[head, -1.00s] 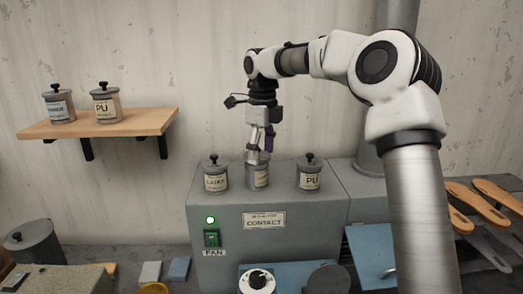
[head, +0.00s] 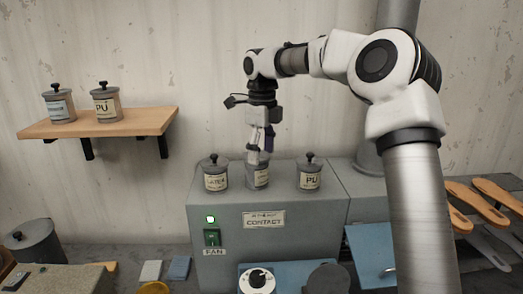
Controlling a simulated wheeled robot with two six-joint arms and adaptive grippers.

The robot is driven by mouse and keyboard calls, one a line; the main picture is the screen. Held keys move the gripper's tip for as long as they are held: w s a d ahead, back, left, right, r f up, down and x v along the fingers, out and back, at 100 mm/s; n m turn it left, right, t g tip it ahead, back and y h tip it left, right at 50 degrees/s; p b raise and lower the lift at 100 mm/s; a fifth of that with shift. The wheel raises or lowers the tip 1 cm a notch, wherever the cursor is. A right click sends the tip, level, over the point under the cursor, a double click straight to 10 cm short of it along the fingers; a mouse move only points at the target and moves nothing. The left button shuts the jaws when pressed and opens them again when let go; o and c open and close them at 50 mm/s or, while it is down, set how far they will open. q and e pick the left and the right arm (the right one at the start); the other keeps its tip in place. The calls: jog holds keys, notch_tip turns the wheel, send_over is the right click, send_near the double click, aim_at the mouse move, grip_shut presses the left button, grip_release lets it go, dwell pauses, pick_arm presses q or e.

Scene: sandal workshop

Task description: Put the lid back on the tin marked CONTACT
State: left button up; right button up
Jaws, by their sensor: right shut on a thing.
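Three small grey tins stand in a row on top of a grey cabinet (head: 300,214) whose plate reads CONTACT. My right gripper (head: 259,154) points down at the middle tin (head: 257,179) and is shut at its top, on what looks like the lid's knob; the fingers hide most of it. I cannot tell whether the lid sits fully on the rim. The middle tin's label is too small to read. The left tin (head: 215,181) and the right tin (head: 310,180), marked PU, have lids with black knobs. My left gripper is not in view.
A wooden wall shelf (head: 140,122) at the left holds two lidded tins, one marked PU (head: 106,106). A green-lit FAN switch (head: 211,234) is on the cabinet front. A larger lidded pot (head: 36,243) stands at lower left. Sandal soles (head: 478,207) lie at the right.

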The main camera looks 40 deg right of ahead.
jog(key=shift+f, duration=0.1)
dwell(0.6)
jog(key=o, duration=1)
jog(key=shift+c, duration=0.2)
notch_tip(320, 180, up, 7)
jog(key=p, duration=0.6)
jog(key=shift+p, duration=0.35)
jog(key=shift+c, duration=0.4)
grip_shut()
